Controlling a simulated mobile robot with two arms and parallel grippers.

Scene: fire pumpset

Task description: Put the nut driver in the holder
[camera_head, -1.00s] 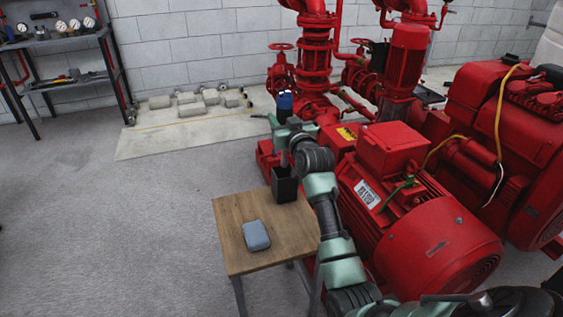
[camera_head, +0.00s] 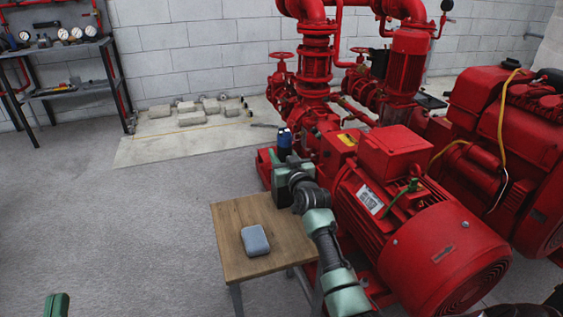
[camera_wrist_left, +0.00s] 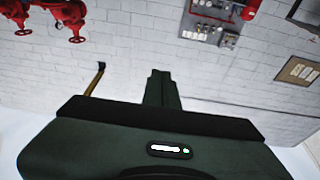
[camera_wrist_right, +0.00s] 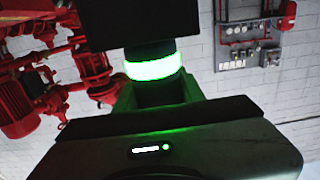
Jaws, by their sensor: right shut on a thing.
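The nut driver's blue handle end (camera_head: 285,138) sticks up above my right gripper (camera_head: 284,172) in the head view. My right gripper (camera_wrist_right: 158,92) is shut on the driver, which shows a bright green-lit band (camera_wrist_right: 155,67) in the right wrist view. The black holder (camera_head: 284,194) stands at the back of the small wooden table, mostly hidden behind my right gripper. It shows as a dark block (camera_wrist_right: 140,20) close to the driver. The driver's lower end is hidden, so I cannot tell how deep it sits. My left gripper (camera_head: 56,305) is at the lower left, shut and empty (camera_wrist_left: 163,88).
A blue-grey case (camera_head: 255,240) lies on the wooden table (camera_head: 230,222). The red pump set and motor (camera_head: 420,230) stand close on the right. A shelf with gauges (camera_head: 60,44) is at the back left. The floor on the left is clear.

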